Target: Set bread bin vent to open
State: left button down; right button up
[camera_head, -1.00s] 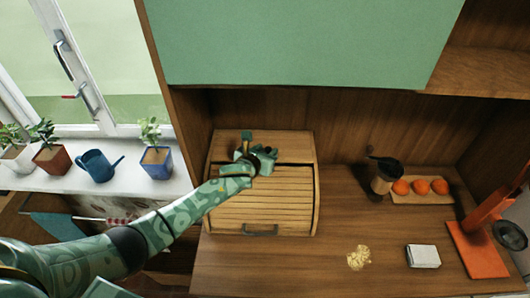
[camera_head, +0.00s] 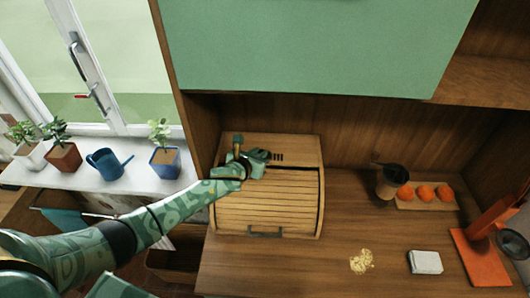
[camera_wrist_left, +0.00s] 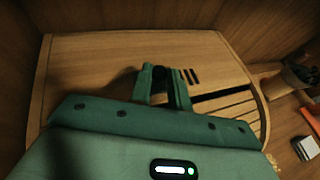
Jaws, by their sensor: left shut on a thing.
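The wooden bread bin (camera_head: 265,203) stands at the back left of the counter, its slatted roll front down. My left gripper (camera_head: 238,148) is over its flat top. In the left wrist view, its two fingers (camera_wrist_left: 163,76) are shut on a small dark vent knob (camera_wrist_left: 160,73), mostly hidden between them. Dark vent slots (camera_wrist_left: 189,76) show just right of the fingers; they also show in the head view (camera_head: 277,156). The bread bin top (camera_wrist_left: 100,75) is bare left of the fingers. My right gripper is not in view.
A white box (camera_head: 425,262), yellow crumbs (camera_head: 361,261) and an orange stand (camera_head: 480,258) are on the counter. A green cabinet panel (camera_head: 310,45) hangs above.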

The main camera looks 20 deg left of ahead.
pick_arm(q)
jog(key=c, duration=1.3)
grip_release()
jog(key=shift+d, duration=0.15)
jog(key=shift+c, duration=0.2)
jog(key=shift+w, duration=0.1)
jog(key=shift+s+r, duration=0.15)
jog(key=shift+s, duration=0.2)
jog(key=p+v, duration=0.2)
jog(key=v, duration=1.3)
jog(key=shift+s, duration=0.25)
jog(key=shift+s, duration=0.1)
